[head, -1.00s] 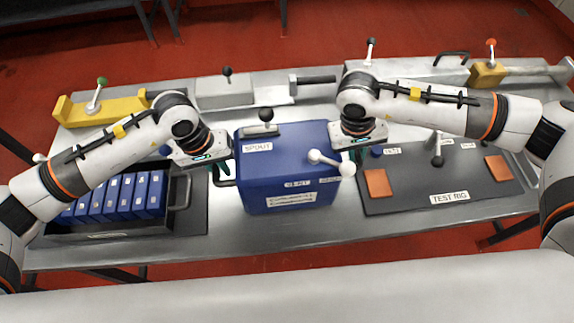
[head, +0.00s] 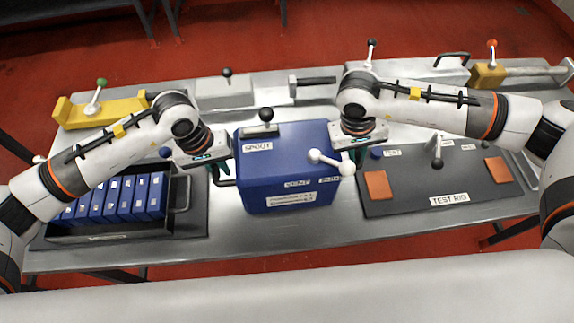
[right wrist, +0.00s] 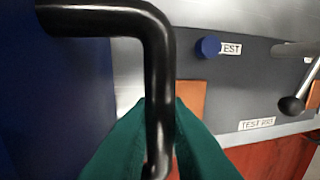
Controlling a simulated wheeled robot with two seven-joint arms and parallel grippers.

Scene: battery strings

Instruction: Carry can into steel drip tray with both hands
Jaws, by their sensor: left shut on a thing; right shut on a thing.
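The can is a big blue box (head: 285,172) with a SPOUT label, a black knob on top and a white-balled lever at its right front. It is upright at the middle of the steel table; whether its base touches the table I cannot tell. My left gripper (head: 222,168) is shut at the black handle (head: 224,183) on the can's left side. My right gripper (right wrist: 160,135) is shut on the black handle (right wrist: 158,60) on its right side, between green fingers. I cannot make out a steel drip tray for certain.
A black crate (head: 100,238) of blue battery blocks stands at the left. A dark TEST RIG mat (head: 420,195) with orange pads and a lever lies at the right. Fixtures with yellow blocks (head: 105,110) line the back. A bare strip of table (head: 270,234) lies in front of the can.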

